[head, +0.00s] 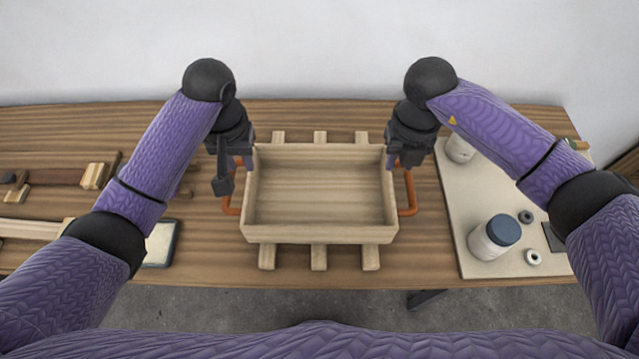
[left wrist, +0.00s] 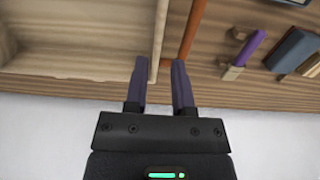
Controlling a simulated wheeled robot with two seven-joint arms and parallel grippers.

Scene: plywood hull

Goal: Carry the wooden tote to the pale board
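The wooden tote (head: 320,235) is an open, empty box with an orange handle on each side, the left one (head: 230,205) and the right one (head: 410,195). It sits level over three wooden slats (head: 319,257). My left gripper (head: 236,172) is at its left side, near the back corner. In the left wrist view the fingers (left wrist: 160,75) are apart, one each side of the tote's wall edge (left wrist: 158,45), close to the orange handle (left wrist: 190,40). My right gripper (head: 400,162) is at the tote's right side; its fingertips are hidden. The pale board (head: 465,200) lies to the right.
On the pale board are a blue-lidded jar (head: 495,237), another jar (head: 460,149), two small rings (head: 526,217) and a dark block (head: 553,237). Wooden tools (head: 70,177) and a pale-topped block (head: 160,243) lie at left. A wall stands behind the table.

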